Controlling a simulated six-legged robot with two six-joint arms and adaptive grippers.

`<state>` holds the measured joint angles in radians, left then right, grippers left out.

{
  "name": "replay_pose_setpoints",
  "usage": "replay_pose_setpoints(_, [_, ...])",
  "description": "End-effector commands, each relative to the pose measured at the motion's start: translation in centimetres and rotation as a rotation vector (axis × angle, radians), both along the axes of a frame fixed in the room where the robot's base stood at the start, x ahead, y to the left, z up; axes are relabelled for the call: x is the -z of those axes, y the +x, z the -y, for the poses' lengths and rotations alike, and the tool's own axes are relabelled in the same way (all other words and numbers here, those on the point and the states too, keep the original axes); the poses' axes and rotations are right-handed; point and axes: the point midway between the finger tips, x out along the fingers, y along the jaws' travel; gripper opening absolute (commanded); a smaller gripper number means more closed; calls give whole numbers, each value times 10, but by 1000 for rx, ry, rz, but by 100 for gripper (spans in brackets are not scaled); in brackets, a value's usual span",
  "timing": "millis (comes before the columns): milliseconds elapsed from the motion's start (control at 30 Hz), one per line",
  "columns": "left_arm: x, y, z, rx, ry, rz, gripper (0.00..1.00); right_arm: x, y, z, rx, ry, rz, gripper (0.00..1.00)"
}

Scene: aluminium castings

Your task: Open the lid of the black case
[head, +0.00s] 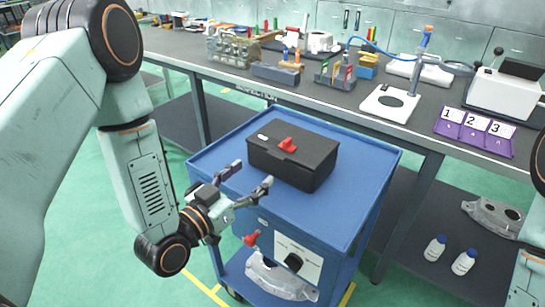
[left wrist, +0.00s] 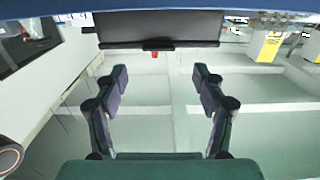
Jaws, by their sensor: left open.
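The black case (head: 293,153) sits on the blue cart top, its lid shut. A red handle (head: 288,145) and a small white label (head: 262,137) are on the lid. My left gripper (head: 249,177) is open and empty at the cart's near-left edge, its fingers pointing toward the case's front-left side with a gap between. In the left wrist view, the case (left wrist: 160,24) shows as a dark panel at the top, beyond my open left gripper (left wrist: 160,77). My right gripper is out of view; part of my right arm shows at the right edge.
The blue cart (head: 342,209) has free top around the case. Its lower shelf holds a casting (head: 281,279). A long workbench (head: 400,131) behind carries fixtures, tools and purple numbered stands (head: 474,132).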

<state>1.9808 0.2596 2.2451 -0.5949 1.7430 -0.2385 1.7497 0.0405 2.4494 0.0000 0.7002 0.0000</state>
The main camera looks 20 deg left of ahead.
Motion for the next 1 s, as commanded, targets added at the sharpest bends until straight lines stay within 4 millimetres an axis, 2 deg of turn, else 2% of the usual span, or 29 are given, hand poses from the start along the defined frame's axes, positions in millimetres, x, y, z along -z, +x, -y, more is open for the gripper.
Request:
replay_pose_setpoints(300, [-1, 42, 17, 4, 3, 5, 70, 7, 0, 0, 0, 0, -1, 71])
replay_pose_setpoints(500, [-1, 61, 23, 2, 2, 3, 70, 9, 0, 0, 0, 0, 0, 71])
replay_pose_setpoints(867, [-1, 68, 26, 1, 1, 1, 69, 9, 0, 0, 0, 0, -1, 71])
replay_pose_setpoints(1000, [-1, 68, 26, 0, 1, 1, 57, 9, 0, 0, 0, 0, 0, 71])
